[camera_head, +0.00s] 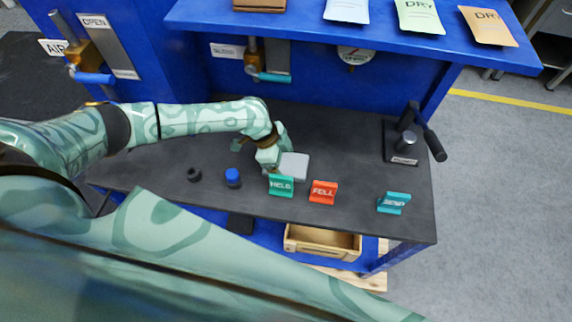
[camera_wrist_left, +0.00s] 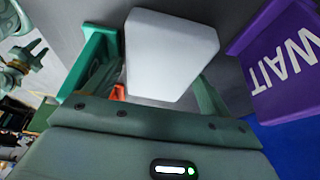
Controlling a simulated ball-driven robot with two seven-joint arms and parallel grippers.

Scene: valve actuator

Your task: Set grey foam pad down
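The light grey foam pad (camera_head: 294,165) is at my left gripper (camera_head: 277,161), low over the middle of the dark bench, just behind the green "HELD" sign (camera_head: 281,186). In the left wrist view the pad (camera_wrist_left: 168,52) fills the space between the two fingers of my left gripper (camera_wrist_left: 158,88), which appears shut on it. The pad hides part of the fingers. Whether its underside touches the bench cannot be told. My right gripper is not in view.
The red "FELL" sign (camera_head: 323,192) and teal sign (camera_head: 393,203) stand to the right. A blue-capped item (camera_head: 233,178) and black ring (camera_head: 194,174) lie left. A purple "WAIT" sign (camera_wrist_left: 285,60) is close by. A black lever device (camera_head: 406,143) stands right. The bench's right-middle is clear.

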